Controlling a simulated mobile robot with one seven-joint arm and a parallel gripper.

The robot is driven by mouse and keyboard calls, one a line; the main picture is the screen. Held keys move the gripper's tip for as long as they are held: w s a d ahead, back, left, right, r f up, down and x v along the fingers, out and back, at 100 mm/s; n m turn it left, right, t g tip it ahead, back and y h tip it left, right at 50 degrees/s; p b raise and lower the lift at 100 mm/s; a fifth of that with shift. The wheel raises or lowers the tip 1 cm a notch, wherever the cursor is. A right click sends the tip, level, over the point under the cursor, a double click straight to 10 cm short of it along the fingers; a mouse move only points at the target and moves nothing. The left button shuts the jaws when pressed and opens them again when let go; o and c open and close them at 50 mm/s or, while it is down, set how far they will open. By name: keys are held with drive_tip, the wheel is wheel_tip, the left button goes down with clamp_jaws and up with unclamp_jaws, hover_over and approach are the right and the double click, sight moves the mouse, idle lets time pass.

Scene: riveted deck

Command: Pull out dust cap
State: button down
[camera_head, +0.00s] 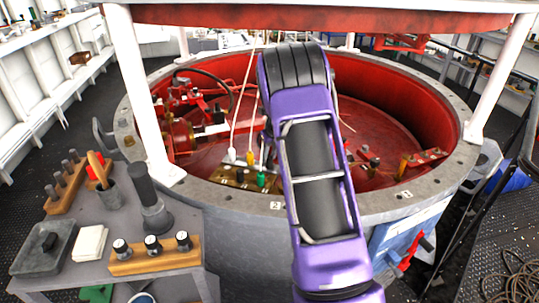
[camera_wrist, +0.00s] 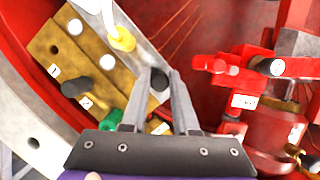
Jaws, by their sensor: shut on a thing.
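A dark round cap (camera_wrist: 160,80) sits between the fingertips of my gripper (camera_wrist: 160,76) in the wrist view, with the fingers closed on its two sides. I cannot tell whether it is still seated in something below. Another dark cap (camera_wrist: 76,87) stands on a brass block (camera_wrist: 50,45) with labels 1 and 2, to the left of my gripper. In the head view the brass block (camera_head: 227,182) sits at the near rim of the round red well, and my purple arm hides my gripper.
Red piping (camera_wrist: 240,65) is to the right. In the head view, a grey side table (camera_head: 70,225) holds a wooden rack (camera_head: 155,258) with several knobs.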

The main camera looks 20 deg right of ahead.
drive_tip(key=c, duration=0.6)
unclamp_jaws()
drive_tip(key=p+v, duration=0.1)
drive_tip(key=v, duration=1.1)
